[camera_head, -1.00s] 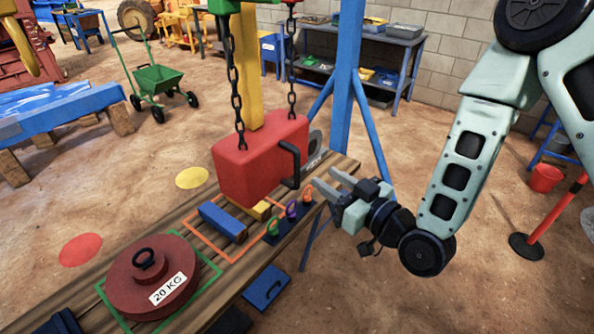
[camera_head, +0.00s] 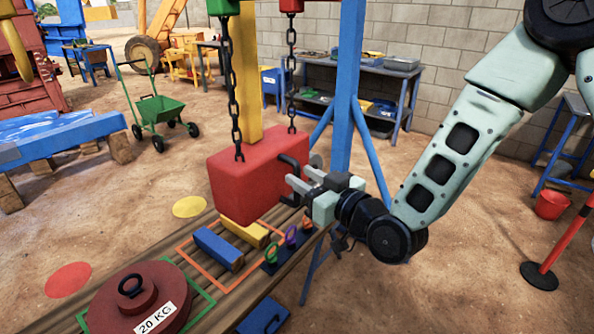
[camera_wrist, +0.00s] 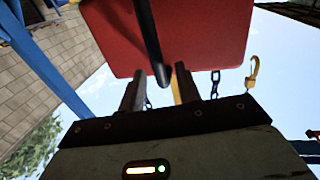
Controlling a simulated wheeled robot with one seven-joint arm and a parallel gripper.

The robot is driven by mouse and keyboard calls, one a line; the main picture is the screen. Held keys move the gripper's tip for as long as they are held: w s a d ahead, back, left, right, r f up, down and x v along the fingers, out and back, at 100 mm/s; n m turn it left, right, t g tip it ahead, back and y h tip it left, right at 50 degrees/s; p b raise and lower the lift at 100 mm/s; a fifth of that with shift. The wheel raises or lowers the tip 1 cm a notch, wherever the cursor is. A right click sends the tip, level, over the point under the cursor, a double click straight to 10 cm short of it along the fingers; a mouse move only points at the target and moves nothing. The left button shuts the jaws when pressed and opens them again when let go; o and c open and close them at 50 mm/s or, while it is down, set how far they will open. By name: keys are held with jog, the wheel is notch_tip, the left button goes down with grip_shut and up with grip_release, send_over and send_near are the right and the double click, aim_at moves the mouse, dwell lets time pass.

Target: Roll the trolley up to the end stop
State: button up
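A red block (camera_head: 255,185) hangs on two dark chains above the wooden plank table. The left chain runs up to a green piece (camera_head: 223,6), the right one to a red piece (camera_head: 291,5). Both pieces are cut off by the top edge, and I cannot tell which is the trolley. No end stop is identifiable. A black handle (camera_head: 297,165) stands out from the block's right side. My gripper (camera_head: 298,174) is open at this handle. In the wrist view the handle (camera_wrist: 150,40) reaches down between my two fingers (camera_wrist: 158,85), with gaps on both sides.
The plank table (camera_head: 205,300) bears a 20 KG weight (camera_head: 140,305), a blue block (camera_head: 218,248), a yellow block (camera_head: 245,232) and coloured rings. A blue post (camera_head: 350,100) with braces stands close behind my gripper. A green cart (camera_head: 160,108) stands on the open floor.

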jog(key=shift+x, duration=1.35)
